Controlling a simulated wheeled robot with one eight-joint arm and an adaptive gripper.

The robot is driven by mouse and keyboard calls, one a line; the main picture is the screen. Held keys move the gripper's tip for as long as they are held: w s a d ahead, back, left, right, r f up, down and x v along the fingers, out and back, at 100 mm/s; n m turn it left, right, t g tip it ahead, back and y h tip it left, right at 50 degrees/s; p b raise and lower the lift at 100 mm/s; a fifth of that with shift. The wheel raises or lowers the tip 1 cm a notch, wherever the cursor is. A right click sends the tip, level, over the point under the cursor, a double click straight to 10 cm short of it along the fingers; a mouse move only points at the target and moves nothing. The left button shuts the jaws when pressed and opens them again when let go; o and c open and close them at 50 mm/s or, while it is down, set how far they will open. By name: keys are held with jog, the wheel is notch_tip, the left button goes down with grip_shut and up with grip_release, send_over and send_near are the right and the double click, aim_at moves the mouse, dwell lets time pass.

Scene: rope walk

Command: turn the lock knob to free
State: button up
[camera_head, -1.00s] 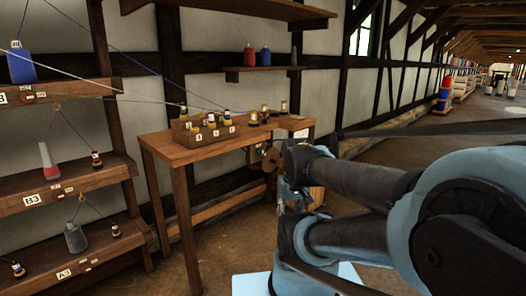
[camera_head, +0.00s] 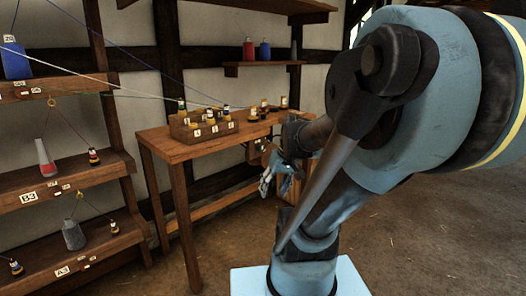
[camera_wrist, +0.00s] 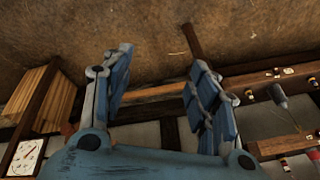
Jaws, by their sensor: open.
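I cannot pick out the lock knob for certain in either view. A wooden fitting (camera_head: 255,152) with a pale plate hangs at the right end of the workbench (camera_head: 163,150), partly hidden by my arm. My gripper (camera_head: 274,180) is in front of that right end, below the bench top in the picture. In the wrist view, my gripper (camera_wrist: 160,62) has its two blue fingers spread apart with nothing between them. A wooden box-like part (camera_wrist: 42,98) and a white marked plate (camera_wrist: 25,157) are at the left there, apart from the fingers.
A compartmented box (camera_head: 201,128) and several small bobbins stand on the bench. A shelf rack (camera_head: 75,180) with cones and weights stands at the left, with cords running toward the bench. A wall shelf (camera_head: 262,66) holds red and blue spools. Bare floor (camera_head: 430,240) lies at the right.

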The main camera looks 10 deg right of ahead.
jog(key=w+r+n+t+y, duration=0.1)
jog(key=w+r+n+y, duration=0.15)
jog(key=w, duration=0.75)
jog(key=n+t+y, duration=0.3)
jog(key=t, duration=0.4)
send_near(262, 148)
jog(key=x, duration=0.9)
jog(key=shift+w, duration=0.25)
jog(key=c, duration=1.1)
